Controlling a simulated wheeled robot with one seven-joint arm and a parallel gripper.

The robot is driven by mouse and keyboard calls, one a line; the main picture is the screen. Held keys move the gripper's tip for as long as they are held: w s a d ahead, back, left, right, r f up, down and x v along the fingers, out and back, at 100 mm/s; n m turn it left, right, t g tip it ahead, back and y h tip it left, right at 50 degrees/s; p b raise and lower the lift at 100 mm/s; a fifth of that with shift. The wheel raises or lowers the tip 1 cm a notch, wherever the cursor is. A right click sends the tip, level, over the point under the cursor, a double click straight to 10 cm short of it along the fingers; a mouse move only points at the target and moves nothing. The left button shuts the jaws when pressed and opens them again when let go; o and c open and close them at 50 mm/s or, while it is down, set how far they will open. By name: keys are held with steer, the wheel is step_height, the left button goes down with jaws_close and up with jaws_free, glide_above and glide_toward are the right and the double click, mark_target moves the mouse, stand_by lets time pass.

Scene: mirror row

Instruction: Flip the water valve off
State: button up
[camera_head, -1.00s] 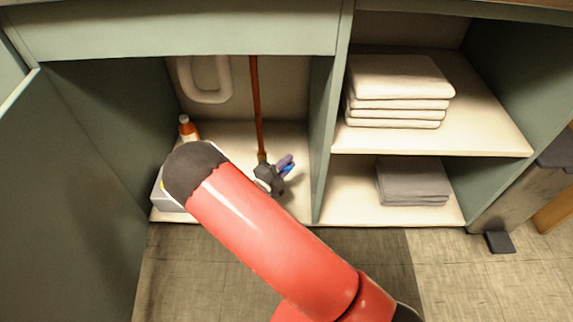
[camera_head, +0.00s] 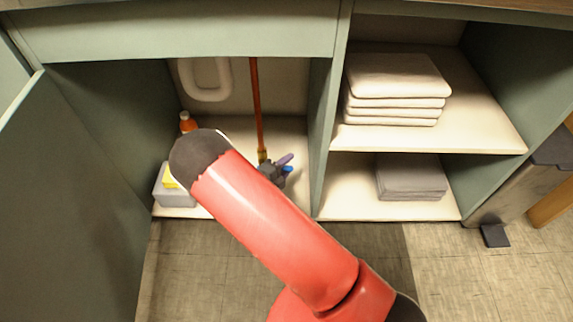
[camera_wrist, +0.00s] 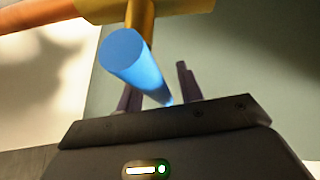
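The water valve has a brass body (camera_wrist: 143,22) on a copper-coloured pipe (camera_head: 257,105) in the open left cabinet. Its blue lever (camera_head: 288,169) shows beside my gripper (camera_head: 284,162) in the head view. In the wrist view the blue lever (camera_wrist: 138,65) points toward the camera, its round end near. My gripper's two dark purple fingers (camera_wrist: 158,88) stand apart, with the lever passing in front of the gap and near the left finger. Whether they touch it I cannot tell. My gripper is open. My red arm hides part of the cabinet floor.
A grey box (camera_head: 173,196) with a yellow item (camera_head: 169,178) and an orange bottle (camera_head: 187,122) stand left inside the cabinet. A white drain pipe (camera_head: 207,94) hangs behind. The cabinet door (camera_head: 70,200) is open at left. A divider (camera_head: 319,140) stands close right of my gripper.

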steer(key=v, duration=0.8)
steer(key=shift+p, duration=0.4)
steer(key=shift+a, duration=0.1)
